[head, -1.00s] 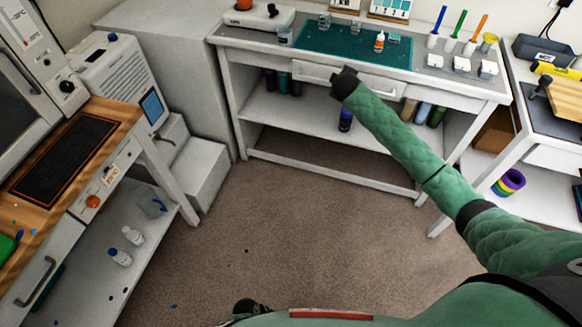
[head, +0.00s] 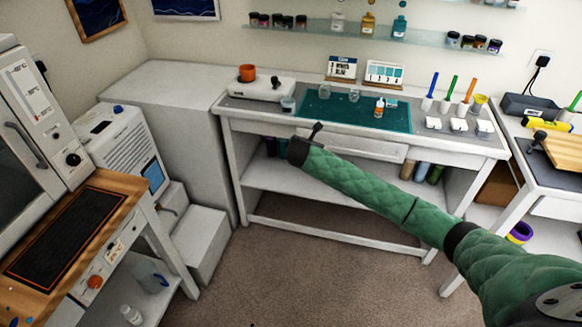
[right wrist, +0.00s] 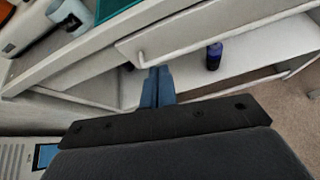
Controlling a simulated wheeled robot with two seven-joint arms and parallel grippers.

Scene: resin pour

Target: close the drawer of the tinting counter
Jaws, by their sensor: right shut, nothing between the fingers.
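The tinting counter (head: 235,165) is the white table against the back wall, with a teal mat on top. Its drawer (head: 365,149) has a white front under the tabletop, partly hidden by my right arm in the head view. In the right wrist view the drawer front (right wrist: 215,30) carries a pale bar handle and seems to stand slightly out from the counter; how far is unclear. My right gripper (head: 317,127) is shut and empty, in front of the drawer's left part. Its fingertips (right wrist: 159,72) show near the handle's left end; I cannot tell whether they touch. My left gripper is out of view.
On the counter stand cups, a dropper bottle (head: 379,107) and several coloured-handled tools. A dark blue can (right wrist: 214,56) is on the lower shelf. A grey cabinet (head: 165,110) is at left, another bench (head: 560,190) at right. The carpet (head: 330,275) in front is clear.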

